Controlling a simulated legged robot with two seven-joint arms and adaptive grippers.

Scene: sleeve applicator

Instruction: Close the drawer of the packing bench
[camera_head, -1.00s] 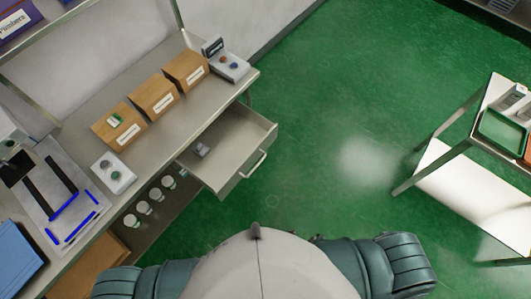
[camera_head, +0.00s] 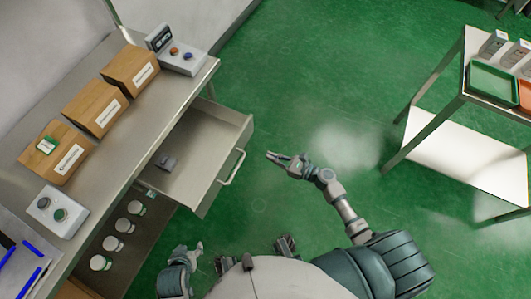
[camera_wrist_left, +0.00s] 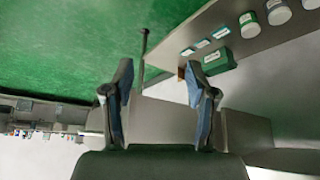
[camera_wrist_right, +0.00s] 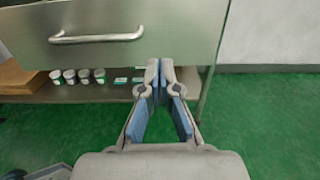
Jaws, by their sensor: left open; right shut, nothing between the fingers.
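The drawer (camera_head: 198,132) of the packing bench is pulled open, with a small grey item (camera_head: 166,162) inside. Its front panel carries a bar handle (camera_head: 232,168). In the right wrist view the drawer front (camera_wrist_right: 180,30) and handle (camera_wrist_right: 97,36) show large at the top. My right gripper (camera_head: 272,157) is shut and empty, to the right of the handle with a gap in the head view. It points toward the drawer front in its wrist view (camera_wrist_right: 159,64). My left gripper (camera_head: 196,250) is low beside my body; its wrist view (camera_wrist_left: 160,75) shows it open and empty.
The bench top (camera_head: 140,140) bears several cardboard boxes (camera_head: 95,105) and button panels. White cups (camera_head: 112,243) stand on the shelf below, also seen in the left wrist view (camera_wrist_left: 278,13). A table (camera_head: 450,100) with trays (camera_head: 495,84) stands right. Green floor lies between.

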